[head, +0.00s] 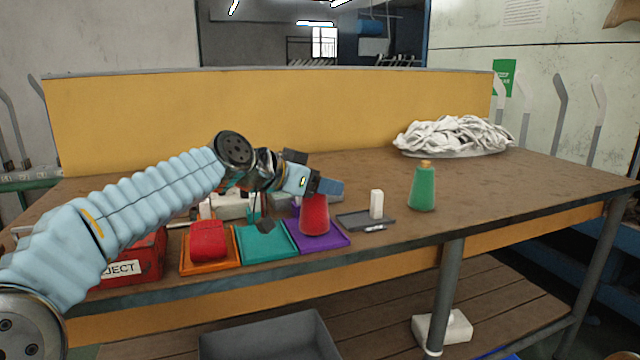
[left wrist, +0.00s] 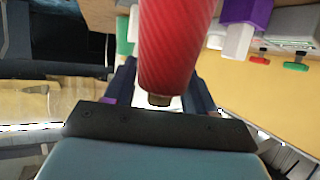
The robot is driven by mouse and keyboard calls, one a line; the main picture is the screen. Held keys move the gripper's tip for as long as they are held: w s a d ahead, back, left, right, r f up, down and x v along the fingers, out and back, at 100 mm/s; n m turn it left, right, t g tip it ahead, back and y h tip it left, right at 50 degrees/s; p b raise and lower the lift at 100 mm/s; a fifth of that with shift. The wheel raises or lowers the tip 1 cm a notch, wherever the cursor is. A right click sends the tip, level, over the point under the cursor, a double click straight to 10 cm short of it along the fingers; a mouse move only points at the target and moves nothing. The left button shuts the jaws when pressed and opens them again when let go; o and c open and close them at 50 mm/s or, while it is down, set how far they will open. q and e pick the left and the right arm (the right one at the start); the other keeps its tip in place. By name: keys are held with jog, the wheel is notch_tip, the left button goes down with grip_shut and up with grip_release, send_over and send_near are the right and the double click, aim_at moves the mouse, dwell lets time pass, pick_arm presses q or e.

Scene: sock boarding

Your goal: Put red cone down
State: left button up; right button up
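The red cone (head: 314,214) stands upright at the purple tray (head: 335,239), its base over or on the tray; I cannot tell whether it touches. My left gripper (head: 313,188) is at the cone's top from above and hides its tip. In the left wrist view the red cone (left wrist: 175,40) lies between the two dark fingers (left wrist: 160,88), with its brownish tip toward the palm. The fingers sit close against both sides of it, so the gripper appears shut on it. My right gripper is in neither view.
A teal tray (head: 265,246) and an orange tray (head: 190,266) holding a red item (head: 208,240) lie to the left, beside a red REJECT bin (head: 150,262). A dark tray (head: 352,222) with a white block (head: 376,204), then a green cone (head: 423,189), stand right. White fabric (head: 455,134) is piled behind.

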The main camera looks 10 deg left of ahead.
pick_arm(q)
jog(key=shift+o, duration=1.4)
jog(key=shift+r, duration=0.15)
jog(key=v, duration=1.2)
jog(key=shift+b, duration=0.35)
